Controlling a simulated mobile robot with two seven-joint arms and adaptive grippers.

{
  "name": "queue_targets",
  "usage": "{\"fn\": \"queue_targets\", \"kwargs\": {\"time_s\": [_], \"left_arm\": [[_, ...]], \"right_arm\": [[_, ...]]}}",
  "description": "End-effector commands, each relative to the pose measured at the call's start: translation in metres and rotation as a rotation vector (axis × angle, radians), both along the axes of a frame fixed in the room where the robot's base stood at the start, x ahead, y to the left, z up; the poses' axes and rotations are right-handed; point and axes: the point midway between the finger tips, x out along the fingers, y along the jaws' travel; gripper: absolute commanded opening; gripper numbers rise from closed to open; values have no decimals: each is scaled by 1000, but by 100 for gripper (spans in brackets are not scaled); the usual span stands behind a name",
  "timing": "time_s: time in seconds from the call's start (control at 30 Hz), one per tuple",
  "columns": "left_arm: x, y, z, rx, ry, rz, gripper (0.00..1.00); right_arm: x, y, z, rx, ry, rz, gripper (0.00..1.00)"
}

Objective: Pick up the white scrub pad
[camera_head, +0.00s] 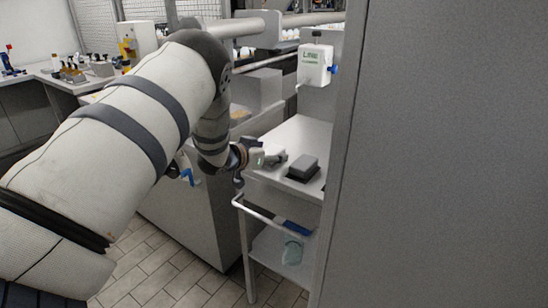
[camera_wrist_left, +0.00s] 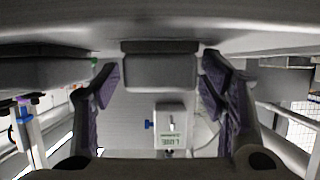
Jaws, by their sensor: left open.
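The only pad-like thing I see is a grey block with a dark layer under it (camera_head: 303,168), lying on the white cart top; it looks grey rather than clearly white. In the left wrist view the grey block (camera_wrist_left: 160,72) sits between and beyond the fingers, with its dark layer along the upper edge. My left gripper (camera_head: 272,157) is just left of the block, over the cart top. Its purple-lined fingers (camera_wrist_left: 160,88) are spread and empty, on either side of the block. My right gripper is not in view.
The cart top (camera_head: 302,137) is clear behind the block. A white dispenser (camera_head: 315,65) hangs above it, also in the wrist view (camera_wrist_left: 171,127). A large grey panel (camera_head: 445,150) closes the right side. A cart rail (camera_head: 270,219) runs in front.

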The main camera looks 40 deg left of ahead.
Motion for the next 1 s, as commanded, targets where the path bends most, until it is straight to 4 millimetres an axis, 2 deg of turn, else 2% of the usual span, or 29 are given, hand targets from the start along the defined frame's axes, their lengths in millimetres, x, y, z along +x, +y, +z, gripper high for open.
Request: {"fn": "queue_targets", "kwargs": {"time_s": [0.13,0.3,0.63,0.73,0.83,0.9,1.0], "left_arm": [[0,0,4,1,-5,0,65],[0,0,4,1,-5,0,26],[0,0,4,0,-4,0,25],[0,0,10,0,-7,0,25],[0,0,27,0,-12,-1,25],[0,-1,45,1,-16,0,25],[9,-22,69,0,-17,-5,25]], "right_arm": [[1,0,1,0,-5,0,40],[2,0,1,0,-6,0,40],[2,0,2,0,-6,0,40],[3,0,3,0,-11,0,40],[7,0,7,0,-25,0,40],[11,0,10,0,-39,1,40],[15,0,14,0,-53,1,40]]}}
